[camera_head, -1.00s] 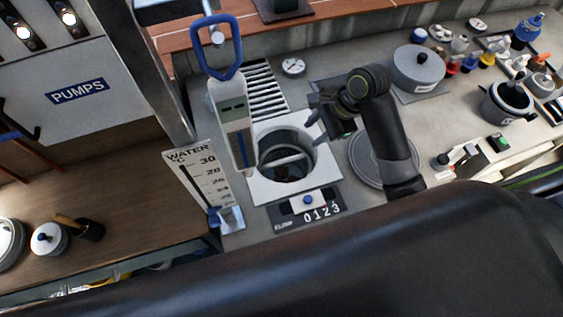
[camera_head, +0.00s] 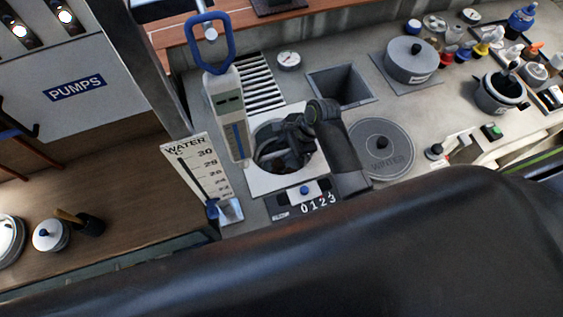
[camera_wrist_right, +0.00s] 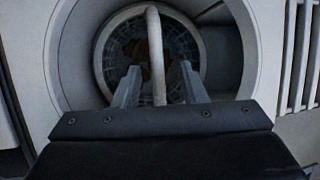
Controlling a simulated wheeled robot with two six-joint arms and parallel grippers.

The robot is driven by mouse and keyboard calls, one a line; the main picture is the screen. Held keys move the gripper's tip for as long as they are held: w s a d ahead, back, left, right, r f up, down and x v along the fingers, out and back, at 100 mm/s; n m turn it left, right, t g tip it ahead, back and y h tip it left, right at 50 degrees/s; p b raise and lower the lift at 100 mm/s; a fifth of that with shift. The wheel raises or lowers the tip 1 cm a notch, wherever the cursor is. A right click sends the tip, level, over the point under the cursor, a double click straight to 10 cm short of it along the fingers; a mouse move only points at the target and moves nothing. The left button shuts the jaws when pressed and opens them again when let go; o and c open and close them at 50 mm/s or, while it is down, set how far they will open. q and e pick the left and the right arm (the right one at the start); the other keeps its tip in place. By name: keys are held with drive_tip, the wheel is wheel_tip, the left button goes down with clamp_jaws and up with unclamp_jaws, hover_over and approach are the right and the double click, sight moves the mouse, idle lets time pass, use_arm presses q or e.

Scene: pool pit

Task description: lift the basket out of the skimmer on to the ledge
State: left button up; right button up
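The skimmer (camera_head: 258,183) is a round well in a white square plate in the grey counter. The basket (camera_wrist_right: 184,50) sits down inside it, round and mesh-walled, with brown debris in it. Its pale bar handle (camera_wrist_right: 155,40) runs across the top in the right wrist view. My right gripper (camera_wrist_right: 160,68) reaches down into the well, its two fingers apart, one on each side of the handle, with gaps to it. In the head view my right gripper (camera_head: 287,150) hides most of the basket. The grey ledge (camera_head: 310,112) surrounds the well. My left gripper is not in view.
A dosing device with a blue loop handle (camera_head: 211,45) stands close left of the well. A thermometer board (camera_head: 197,170) is further left. A square recess (camera_head: 341,87) lies behind, a round WATER lid (camera_head: 380,147) to the right. A slotted grate (camera_head: 260,82) is behind left.

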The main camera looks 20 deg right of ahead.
sight(282, 152)
drive_tip(key=shift+x, duration=1.75)
drive_tip(key=shift+s+a+r, duration=0.1)
drive_tip(key=shift+s, duration=0.05)
drive_tip(key=shift+c, duration=0.2)
clamp_jaws()
